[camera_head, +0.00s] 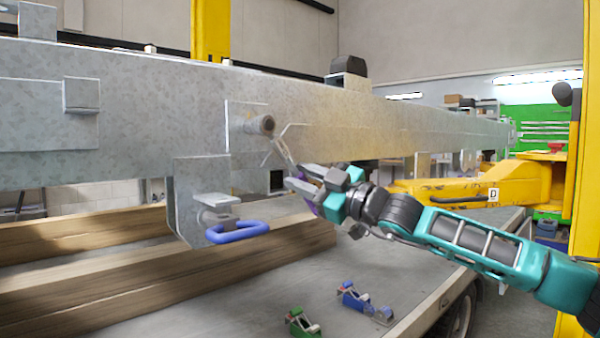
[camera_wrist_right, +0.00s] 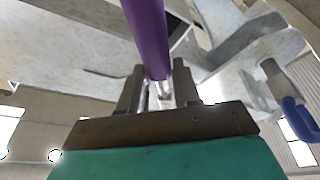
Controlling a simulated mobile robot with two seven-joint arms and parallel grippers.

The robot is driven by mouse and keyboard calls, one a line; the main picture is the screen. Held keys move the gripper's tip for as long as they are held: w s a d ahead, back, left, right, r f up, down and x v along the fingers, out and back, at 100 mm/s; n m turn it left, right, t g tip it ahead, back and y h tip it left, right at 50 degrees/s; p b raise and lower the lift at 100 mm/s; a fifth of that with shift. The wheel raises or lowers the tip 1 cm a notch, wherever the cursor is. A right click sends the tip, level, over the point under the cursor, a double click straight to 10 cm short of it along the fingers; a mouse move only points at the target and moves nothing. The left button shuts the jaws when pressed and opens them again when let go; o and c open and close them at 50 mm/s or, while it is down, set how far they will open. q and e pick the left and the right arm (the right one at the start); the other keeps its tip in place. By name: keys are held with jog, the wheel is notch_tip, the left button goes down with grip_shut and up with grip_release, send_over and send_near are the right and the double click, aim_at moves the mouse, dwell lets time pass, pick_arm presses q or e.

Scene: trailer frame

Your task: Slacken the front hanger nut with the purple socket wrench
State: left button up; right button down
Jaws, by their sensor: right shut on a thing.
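My right gripper (camera_head: 318,186) is shut on the purple socket wrench, just below the trailer beam (camera_head: 150,110). The wrench's purple handle (camera_head: 317,207) shows only in part beside the fingers. Its bright metal end (camera_head: 281,147) points up and left toward a round grey stub (camera_head: 260,124) on the beam's side. I cannot tell whether they touch, or whether this stub carries the front hanger nut. In the right wrist view the purple handle (camera_wrist_right: 146,38) rises from between the two dark fingers (camera_wrist_right: 158,88). My left gripper is not in view.
A grey hanger plate (camera_head: 188,200) hangs from the beam, with a blue-handled clamp (camera_head: 236,232) at its lower edge. Wooden timbers (camera_head: 110,270) lie below. A green tool (camera_head: 302,322) and a blue tool (camera_head: 354,297) lie on the grey bed. A yellow post (camera_head: 580,200) stands at right.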

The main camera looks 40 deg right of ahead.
jog(key=shift+d+r, duration=0.15)
jog(key=shift+r, duration=0.05)
jog(key=d+r+n+p, duration=0.1)
jog(key=n+p, duration=0.1)
jog(key=p, duration=0.1)
jog(key=shift+d+r+g+y+p, duration=0.2)
jog(key=shift+g+y+p, duration=0.1)
jog(key=shift+p, duration=0.1)
dwell(0.4)
